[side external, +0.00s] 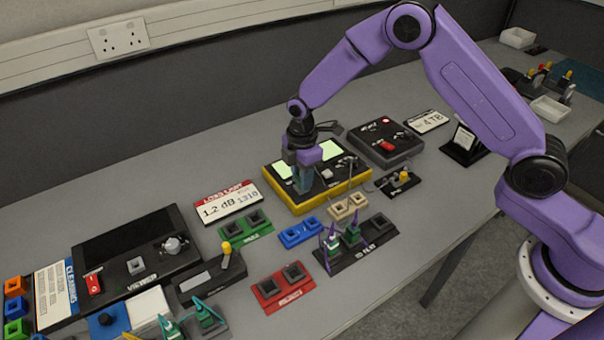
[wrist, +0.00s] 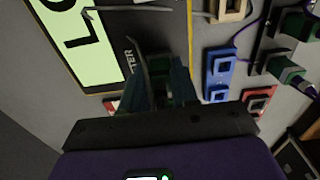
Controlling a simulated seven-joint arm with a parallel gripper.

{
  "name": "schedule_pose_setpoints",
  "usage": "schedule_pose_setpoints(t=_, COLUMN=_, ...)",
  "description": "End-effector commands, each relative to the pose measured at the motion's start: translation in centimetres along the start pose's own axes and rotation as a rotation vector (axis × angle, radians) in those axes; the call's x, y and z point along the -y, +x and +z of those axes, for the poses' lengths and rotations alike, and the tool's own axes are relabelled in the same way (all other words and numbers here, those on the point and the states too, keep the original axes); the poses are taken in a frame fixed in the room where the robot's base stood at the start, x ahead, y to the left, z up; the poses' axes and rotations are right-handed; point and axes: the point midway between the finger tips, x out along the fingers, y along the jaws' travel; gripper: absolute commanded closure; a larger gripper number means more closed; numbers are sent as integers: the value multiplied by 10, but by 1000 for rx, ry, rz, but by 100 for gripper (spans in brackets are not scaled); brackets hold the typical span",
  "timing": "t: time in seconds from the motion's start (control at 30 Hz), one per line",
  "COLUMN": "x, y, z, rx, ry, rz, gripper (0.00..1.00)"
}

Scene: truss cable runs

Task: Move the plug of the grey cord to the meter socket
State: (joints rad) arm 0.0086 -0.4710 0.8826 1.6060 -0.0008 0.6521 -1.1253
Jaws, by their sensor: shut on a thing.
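The meter (side external: 298,205) is a yellow-edged black box with pale green screens, in the middle of the bench. Its screen and dark face also show at the upper left of the wrist view (wrist: 122,35). My gripper (side external: 303,186) points down over the meter's face and is shut. In the wrist view its fingers (wrist: 171,90) close on a dark plug (wrist: 160,68), mostly hidden between them. A thin grey cord (wrist: 143,48) curves up from there. The fingers hide the meter socket, and I cannot tell whether the plug touches it.
Blue sockets (side external: 300,232), beige sockets (side external: 347,206), green sockets (side external: 246,225) and red sockets (side external: 282,287) stand in front of the meter. A black block (side external: 357,243) holds green plugs with purple cords. A dark box with a red switch (side external: 385,142) stands behind right.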

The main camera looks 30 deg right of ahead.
Motion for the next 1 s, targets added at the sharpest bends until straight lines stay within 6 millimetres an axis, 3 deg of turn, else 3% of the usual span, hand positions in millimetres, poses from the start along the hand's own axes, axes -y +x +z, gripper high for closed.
schedule_pose_setpoints(t=0.5, x=0, y=0, z=0, rx=0, ry=0, rz=0, gripper=100)
schedule_pose_setpoints(t=0.53, x=0, y=0, z=0, rx=0, ry=0, rz=0, gripper=65)
schedule_pose_setpoints(t=0.6, x=0, y=0, z=0, rx=0, ry=0, rz=0, gripper=42)
schedule_pose_setpoints(t=1.0, x=0, y=0, z=0, rx=0, ry=0, rz=0, gripper=41)
